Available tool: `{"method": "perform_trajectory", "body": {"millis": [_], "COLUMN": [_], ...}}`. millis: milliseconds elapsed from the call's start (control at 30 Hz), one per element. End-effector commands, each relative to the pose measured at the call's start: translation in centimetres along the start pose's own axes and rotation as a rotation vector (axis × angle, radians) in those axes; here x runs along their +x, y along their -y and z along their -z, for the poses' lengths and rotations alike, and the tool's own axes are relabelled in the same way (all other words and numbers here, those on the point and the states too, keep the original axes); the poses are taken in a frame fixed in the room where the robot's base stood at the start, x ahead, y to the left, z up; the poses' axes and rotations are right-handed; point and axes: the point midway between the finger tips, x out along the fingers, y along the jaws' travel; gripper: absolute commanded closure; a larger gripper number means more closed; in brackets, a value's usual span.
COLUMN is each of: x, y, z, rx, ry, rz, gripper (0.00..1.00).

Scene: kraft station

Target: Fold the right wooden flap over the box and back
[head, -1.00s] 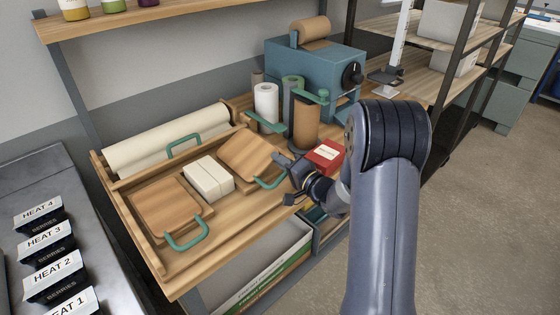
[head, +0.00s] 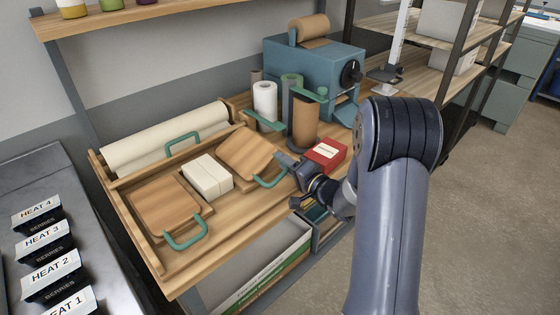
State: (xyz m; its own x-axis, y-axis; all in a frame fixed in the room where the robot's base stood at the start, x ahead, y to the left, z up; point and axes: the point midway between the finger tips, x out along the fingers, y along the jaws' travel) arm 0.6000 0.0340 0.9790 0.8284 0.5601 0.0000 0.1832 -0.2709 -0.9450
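The right wooden flap (head: 247,152), a square board with a green handle (head: 271,181) on its near right edge, lies to the right of the white box (head: 208,177). It looks tilted or close to flat on its base; I cannot tell which. The box sits uncovered between the two flaps. The left wooden flap (head: 165,207) lies on the box's left with its own green handle (head: 187,236). My gripper (head: 291,181) is just right of the right flap's handle, fingers spread, with nothing seen between them. Whether a finger touches the handle is unclear.
A paper roll (head: 170,140) lies behind the flaps, with another green handle (head: 182,142) at its front. A red box (head: 325,155) stands close behind my gripper. Upright rolls (head: 304,122) and a blue machine (head: 312,68) stand farther back. The wooden tray's front strip is clear.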

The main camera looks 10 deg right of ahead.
Motion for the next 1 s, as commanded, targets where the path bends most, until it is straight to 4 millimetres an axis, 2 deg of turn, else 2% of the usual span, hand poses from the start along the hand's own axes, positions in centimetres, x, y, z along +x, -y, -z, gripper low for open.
{"method": "perform_trajectory", "body": {"millis": [200, 400, 567, 800, 1000], "x": [-4.7, -7.6, -8.4, -8.5, -8.5], "y": [-0.2, -0.1, -0.1, 0.0, 0.6], "z": [0.1, 0.1, 0.0, 0.0, -0.1], "rx": [0.000, 0.000, 0.001, 0.001, -0.086], "ry": [-0.005, -0.003, -0.001, 0.000, 0.003], "rz": [-0.002, -0.002, -0.001, 0.000, -0.011], "gripper": [0.66, 0.66, 0.66, 0.66, 0.81]}}
